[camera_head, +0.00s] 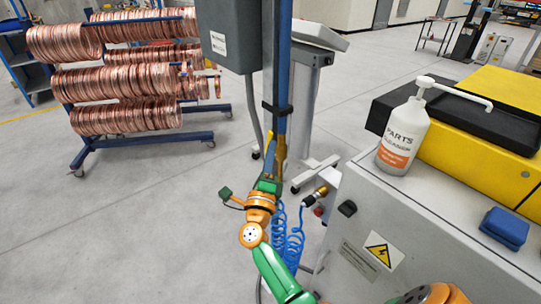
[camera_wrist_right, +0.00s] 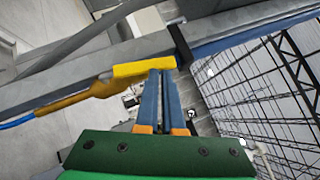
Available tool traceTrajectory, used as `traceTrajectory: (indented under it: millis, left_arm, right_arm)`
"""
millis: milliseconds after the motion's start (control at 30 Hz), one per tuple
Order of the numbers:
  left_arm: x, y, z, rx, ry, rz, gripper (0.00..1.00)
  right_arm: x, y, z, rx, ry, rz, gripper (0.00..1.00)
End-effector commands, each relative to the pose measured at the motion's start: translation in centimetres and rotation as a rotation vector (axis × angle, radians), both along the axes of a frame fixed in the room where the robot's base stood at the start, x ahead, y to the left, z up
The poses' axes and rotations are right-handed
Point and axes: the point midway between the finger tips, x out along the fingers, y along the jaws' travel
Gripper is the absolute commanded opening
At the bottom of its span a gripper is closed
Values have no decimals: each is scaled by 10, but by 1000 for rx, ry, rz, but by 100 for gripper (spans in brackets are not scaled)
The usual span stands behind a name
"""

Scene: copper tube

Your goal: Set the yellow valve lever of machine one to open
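The yellow valve lever (camera_wrist_right: 145,68) shows in the right wrist view, lying roughly in line with the brass valve body (camera_wrist_right: 88,96). In the head view the brass valve (camera_head: 281,149) is low on the vertical blue pipe (camera_head: 284,70), and the lever (camera_head: 270,155) is a small yellow strip beside it. My right gripper (camera_wrist_right: 161,74) has its two blue fingers close together with nothing between them. The fingertips are right at the lever's edge; I cannot tell whether they touch it. My left gripper is not in view.
A grey electrical box (camera_head: 225,35) hangs beside the pipe. A rack of copper coils (camera_head: 125,80) stands at the back left. Blue coiled hose (camera_head: 290,245) hangs near my right arm.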

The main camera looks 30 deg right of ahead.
Motion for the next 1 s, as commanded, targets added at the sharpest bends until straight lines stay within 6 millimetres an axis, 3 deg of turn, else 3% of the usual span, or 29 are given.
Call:
traceTrajectory:
  millis: [1000]
  left_arm:
    - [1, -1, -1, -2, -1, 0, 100]
  right_arm:
    - [8, -1, 10, -3, -6, -5, 0]
